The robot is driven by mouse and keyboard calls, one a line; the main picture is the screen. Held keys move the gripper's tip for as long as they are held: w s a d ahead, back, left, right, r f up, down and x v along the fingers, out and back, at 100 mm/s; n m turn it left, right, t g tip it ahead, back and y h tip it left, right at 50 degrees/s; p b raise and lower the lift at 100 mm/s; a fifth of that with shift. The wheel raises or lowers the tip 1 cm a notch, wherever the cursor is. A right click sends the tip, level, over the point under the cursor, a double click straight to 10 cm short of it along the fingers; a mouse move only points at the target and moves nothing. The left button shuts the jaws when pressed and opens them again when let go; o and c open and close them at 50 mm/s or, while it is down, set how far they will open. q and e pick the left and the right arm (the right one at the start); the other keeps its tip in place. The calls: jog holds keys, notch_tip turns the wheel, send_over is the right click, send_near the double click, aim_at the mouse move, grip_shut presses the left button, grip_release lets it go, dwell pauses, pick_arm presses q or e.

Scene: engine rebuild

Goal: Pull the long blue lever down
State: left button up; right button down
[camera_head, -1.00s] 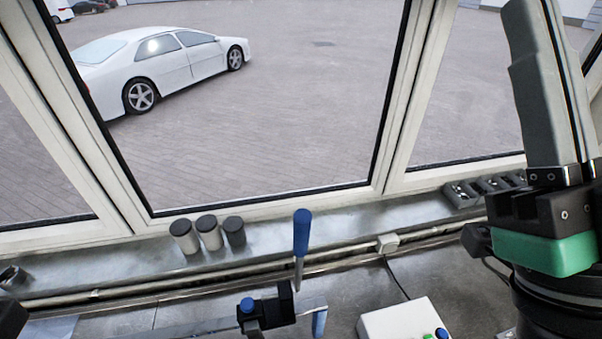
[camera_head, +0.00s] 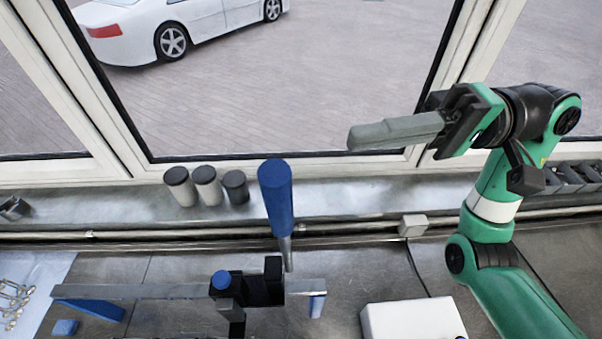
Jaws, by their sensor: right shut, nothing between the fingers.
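The long blue lever (camera_head: 276,198) stands nearly upright near the middle of the view. Its blue handle is at the top and its thin metal shaft runs down behind a black clamp block (camera_head: 262,285) on a metal bar. My right gripper (camera_head: 352,138) is shut and empty. Its grey fingers point left, above and to the right of the lever's handle, with a gap between them. The left gripper is out of view.
Several grey canisters (camera_head: 206,186) stand on the windowsill left of the lever. A white box (camera_head: 412,318) sits at the lower right. A blue knob (camera_head: 221,280) tops the clamp. Small metal parts (camera_head: 12,303) lie at the far left.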

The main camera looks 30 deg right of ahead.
jog(key=d+f+m+t, duration=0.1)
jog(key=d+f+t, duration=0.1)
jog(key=d, duration=0.2)
pick_arm(q)
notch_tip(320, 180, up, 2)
jog(key=p, duration=0.3)
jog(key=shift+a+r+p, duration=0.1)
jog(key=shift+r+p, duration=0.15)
jog(key=shift+p, duration=0.1)
pick_arm(e)
jog(key=w+a, duration=0.1)
jog(key=a, duration=1)
jog(key=shift+a+h, duration=0.25)
jog(key=shift+h, duration=0.15)
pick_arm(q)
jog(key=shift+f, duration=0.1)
